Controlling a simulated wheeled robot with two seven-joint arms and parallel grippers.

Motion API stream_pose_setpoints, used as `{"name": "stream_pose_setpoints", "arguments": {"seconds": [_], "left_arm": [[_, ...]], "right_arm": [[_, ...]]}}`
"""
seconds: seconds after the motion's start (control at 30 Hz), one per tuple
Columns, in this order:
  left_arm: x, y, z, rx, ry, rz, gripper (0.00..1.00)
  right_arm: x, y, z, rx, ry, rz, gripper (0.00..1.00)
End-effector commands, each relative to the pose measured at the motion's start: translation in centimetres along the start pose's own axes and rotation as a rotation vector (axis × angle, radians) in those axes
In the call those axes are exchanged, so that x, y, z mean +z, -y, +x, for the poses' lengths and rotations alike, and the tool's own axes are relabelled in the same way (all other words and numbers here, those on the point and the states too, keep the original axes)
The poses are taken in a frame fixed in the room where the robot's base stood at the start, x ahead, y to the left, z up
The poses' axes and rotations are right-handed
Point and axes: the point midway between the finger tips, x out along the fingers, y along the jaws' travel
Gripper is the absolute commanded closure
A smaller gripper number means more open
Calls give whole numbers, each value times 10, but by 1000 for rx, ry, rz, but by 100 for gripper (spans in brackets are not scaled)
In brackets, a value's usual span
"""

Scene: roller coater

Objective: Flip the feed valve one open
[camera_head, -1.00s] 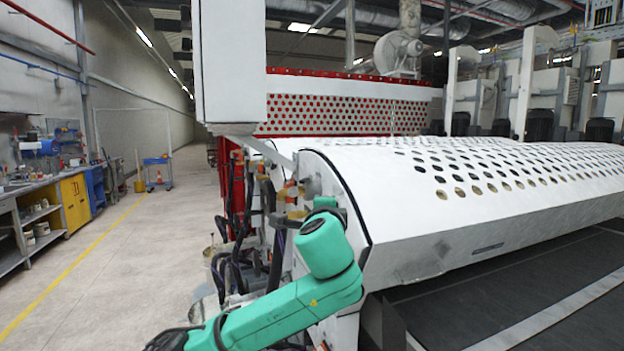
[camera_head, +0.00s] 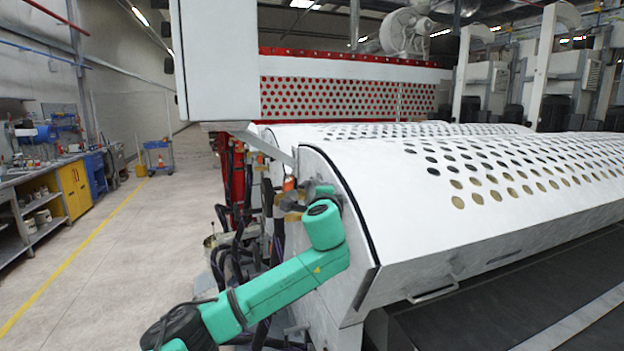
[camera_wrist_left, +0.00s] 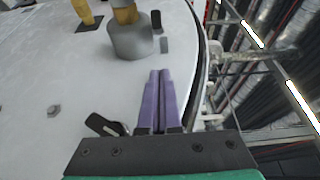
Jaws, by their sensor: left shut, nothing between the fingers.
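In the left wrist view my left gripper (camera_wrist_left: 158,100) has its two purple fingers pressed together with nothing between them. The fingertips point at the white end plate (camera_wrist_left: 60,75) of the machine. Just beyond them is a grey cylindrical fitting (camera_wrist_left: 130,42) with a brass-yellow stem, apparently apart from the tips. A black lever-like part (camera_wrist_left: 103,125) shows left of the fingers. I cannot tell which part is feed valve one or how its handle stands. In the head view brass and orange fittings (camera_head: 290,195) show beside my green left arm; the left fingers are hidden there. My right gripper is not in view.
The white perforated cover (camera_head: 400,190) rises close to the right of my left arm. Dark hoses (camera_head: 235,245) hang left of the fittings. A white box-like housing (camera_head: 220,60) overhangs above. The floor aisle (camera_head: 130,240) at left is clear, with a workbench (camera_head: 45,180) along the wall.

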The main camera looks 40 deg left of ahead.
Motion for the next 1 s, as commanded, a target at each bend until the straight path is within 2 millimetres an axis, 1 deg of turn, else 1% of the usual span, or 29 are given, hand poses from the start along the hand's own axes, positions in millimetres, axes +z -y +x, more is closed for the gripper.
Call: {"name": "stream_pose_setpoints", "arguments": {"seconds": [0.03, 0.1, 0.23, 0.47, 0.67, 1.0], "left_arm": [[13, 5, 1, -2, 6, 9, 100], [24, 3, 4, -2, 6, 9, 100], [34, 1, 6, -1, 3, 5, 100], [36, 0, 6, -2, 1, 2, 100], [36, 0, 6, -3, -3, 2, 100], [42, -1, 6, -2, -58, 3, 100]], "right_arm": [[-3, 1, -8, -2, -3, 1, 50], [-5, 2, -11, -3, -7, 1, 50], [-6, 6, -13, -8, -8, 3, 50], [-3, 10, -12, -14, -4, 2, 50], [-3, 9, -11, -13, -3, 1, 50], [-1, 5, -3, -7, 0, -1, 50]]}}
